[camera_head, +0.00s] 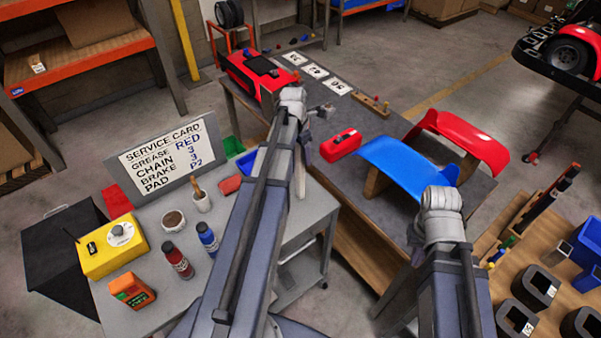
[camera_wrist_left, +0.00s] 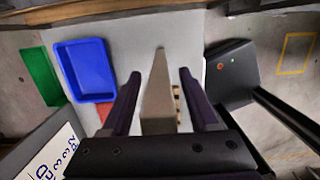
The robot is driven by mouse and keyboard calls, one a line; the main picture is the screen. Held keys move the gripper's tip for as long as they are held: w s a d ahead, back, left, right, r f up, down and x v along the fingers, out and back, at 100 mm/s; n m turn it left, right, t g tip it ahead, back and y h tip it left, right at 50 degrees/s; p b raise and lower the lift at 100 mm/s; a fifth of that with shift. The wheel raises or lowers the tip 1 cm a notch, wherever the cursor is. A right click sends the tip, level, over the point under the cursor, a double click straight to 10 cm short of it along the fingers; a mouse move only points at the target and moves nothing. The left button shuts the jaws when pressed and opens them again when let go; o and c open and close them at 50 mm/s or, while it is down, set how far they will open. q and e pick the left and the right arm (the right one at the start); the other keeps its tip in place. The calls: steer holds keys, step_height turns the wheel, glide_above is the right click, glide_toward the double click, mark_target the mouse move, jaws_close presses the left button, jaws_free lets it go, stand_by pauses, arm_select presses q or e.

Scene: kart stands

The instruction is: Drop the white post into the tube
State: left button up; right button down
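The white post (camera_wrist_left: 158,100) looks like a pale, tapering bar lying centred between the fingers of my left gripper (camera_wrist_left: 160,78) in the left wrist view. In the head view a pale strip (camera_head: 300,178), seemingly the same post, hangs down beside my left arm, over the right end of the grey cart. I cannot single out the tube; several dark open-topped holders (camera_head: 537,288) stand at the lower right.
The grey cart (camera_head: 215,270) carries a service card (camera_head: 165,155), bottles, a yellow box (camera_head: 113,248) and a blue bin (camera_wrist_left: 85,70). The workbench (camera_head: 375,195) holds a red toolbox (camera_head: 258,80) and red and blue panels (camera_head: 405,168). Floor shows between cart and bench.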

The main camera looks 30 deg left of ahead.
arm_select(q)
jaws_close()
stand_by(1.2)
